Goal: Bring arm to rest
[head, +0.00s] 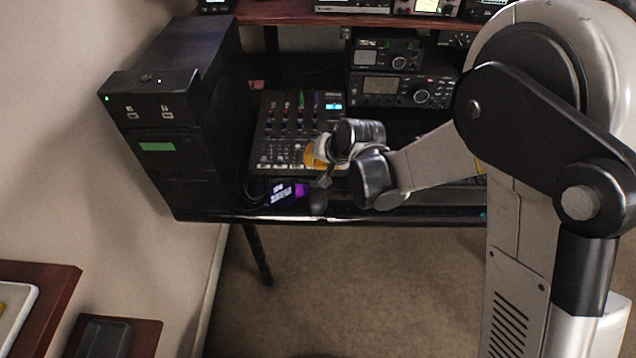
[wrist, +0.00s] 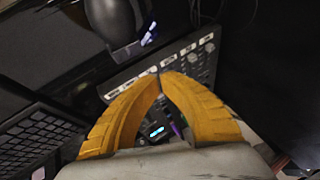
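My arm reaches over the desk (head: 400,215) from the right in the head view. My gripper (head: 312,155) hangs over the front part of the mixer (head: 272,125), its orange fingers partly hidden by my wrist. In the wrist view my gripper (wrist: 160,73) shows two yellow-orange fingers whose tips come together, with nothing seen between them. The mixer (wrist: 205,55) lies behind the fingers there. Whether the fingers touch the mixer cannot be told.
A black tower case (head: 160,145) stands left of the mixer. Radio units (head: 385,88) sit behind, under a wooden shelf (head: 285,14). A small lit display (head: 287,195) and a dark microphone-like object (head: 318,200) are near the front edge. A keyboard (wrist: 35,138) shows in the wrist view.

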